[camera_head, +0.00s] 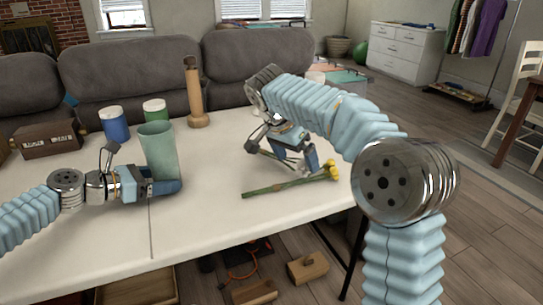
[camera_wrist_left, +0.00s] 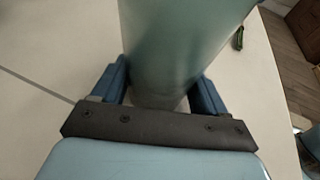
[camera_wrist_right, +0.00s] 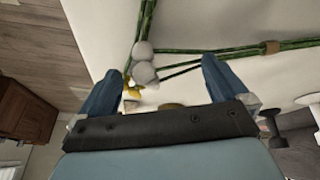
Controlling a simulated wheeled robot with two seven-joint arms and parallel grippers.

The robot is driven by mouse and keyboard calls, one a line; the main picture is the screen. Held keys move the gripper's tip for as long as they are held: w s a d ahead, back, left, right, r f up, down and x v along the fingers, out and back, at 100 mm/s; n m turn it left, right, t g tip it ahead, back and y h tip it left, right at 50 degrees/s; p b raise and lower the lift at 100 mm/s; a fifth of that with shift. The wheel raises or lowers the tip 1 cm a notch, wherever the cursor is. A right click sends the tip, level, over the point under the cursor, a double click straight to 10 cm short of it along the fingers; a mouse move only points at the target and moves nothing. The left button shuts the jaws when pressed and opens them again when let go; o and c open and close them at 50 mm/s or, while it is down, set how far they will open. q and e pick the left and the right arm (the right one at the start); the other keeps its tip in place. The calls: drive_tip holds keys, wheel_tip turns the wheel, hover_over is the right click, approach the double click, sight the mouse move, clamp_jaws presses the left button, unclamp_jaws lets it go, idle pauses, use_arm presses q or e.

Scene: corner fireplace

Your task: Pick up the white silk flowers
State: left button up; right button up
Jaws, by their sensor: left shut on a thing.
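The white silk flowers (camera_wrist_right: 143,62) show in the right wrist view as pale round heads, with green stems (camera_wrist_right: 235,54) running right to a brown band. They lie on the table, their heads between and beyond my right fingertips. My right gripper (camera_wrist_right: 164,66) is open with nothing clamped. In the head view my right gripper (camera_head: 284,155) is low over the table, largely hiding the white flowers. My left gripper (camera_head: 160,185) is shut on a green cup-like vase (camera_head: 158,150), which stands upright; its side fills the left wrist view (camera_wrist_left: 175,40).
A yellow flower (camera_head: 290,181) with a thick green stem lies just in front of my right gripper. The table middle is clear.

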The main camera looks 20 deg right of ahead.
drive_tip(key=c, duration=1.4)
wheel_tip(320, 180, up, 10)
drive_tip(key=shift+f, duration=0.25)
drive_tip(key=w+d+n+t, duration=0.1)
drive_tip(key=w+d+n, duration=0.2)
drive_tip(key=d+n, duration=0.1)
drive_tip(key=shift+t+y, duration=0.3)
drive_tip(key=shift+w+f, duration=0.2)
drive_tip(key=shift+f, duration=2.1)
drive_tip(key=shift+w+f, duration=0.15)
drive_tip(key=shift+f, duration=2.15)
